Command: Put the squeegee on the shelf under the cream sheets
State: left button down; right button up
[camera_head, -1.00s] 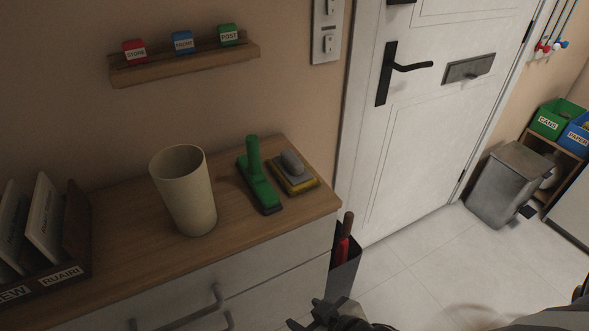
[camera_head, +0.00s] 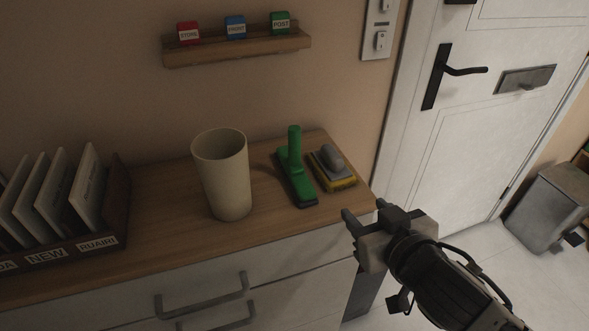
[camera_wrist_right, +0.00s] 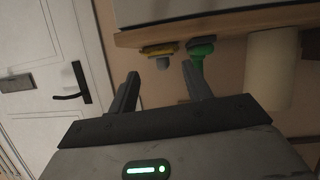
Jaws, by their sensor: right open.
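A green tool with an upright handle and a long flat base (camera_head: 296,178), which looks like the squeegee, stands on the wooden cabinet top (camera_head: 150,230). It also shows in the right wrist view (camera_wrist_right: 202,52). My right gripper (camera_head: 364,212) is open and empty, just off the cabinet's front right corner, to the right of the green tool and apart from it. In the right wrist view its fingers (camera_wrist_right: 160,74) point toward the cabinet top, which appears upside down. My left gripper is out of view. No cream sheets and no shelf under them are visible.
A yellow and grey scrubber (camera_head: 333,170) lies close to the right of the green tool. A tall cream cup (camera_head: 222,175) stands to its left. A letter rack (camera_head: 95,245) is at far left. A small wall shelf (camera_head: 240,48) holds labelled blocks. A grey bin (camera_head: 548,212) stands by the door.

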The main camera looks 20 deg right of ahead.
jog(key=w+a+r+n+t+y, duration=0.2)
jog(key=a+r+t+y, duration=0.15)
jog(key=r, duration=0.25)
jog(key=b, duration=0.3)
send_near(298, 138)
jog(key=w, duration=0.3)
jog(key=w+y, duration=0.1)
jog(key=w, duration=0.1)
jog(key=shift+a+p, duration=0.3)
jog(key=shift+a, duration=0.05)
jog(key=shift+w+a+f, duration=0.15)
jog(key=shift+w, duration=0.4)
jog(key=p+x, duration=0.1)
jog(key=x, duration=0.3)
jog(key=shift+w+f, duration=0.1)
jog(key=shift+w, duration=0.05)
jog(key=shift+w+f, duration=0.1)
jog(key=shift+w, duration=0.35)
jog(key=c, duration=0.9)
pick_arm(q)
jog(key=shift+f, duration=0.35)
pick_arm(e)
grip_shut()
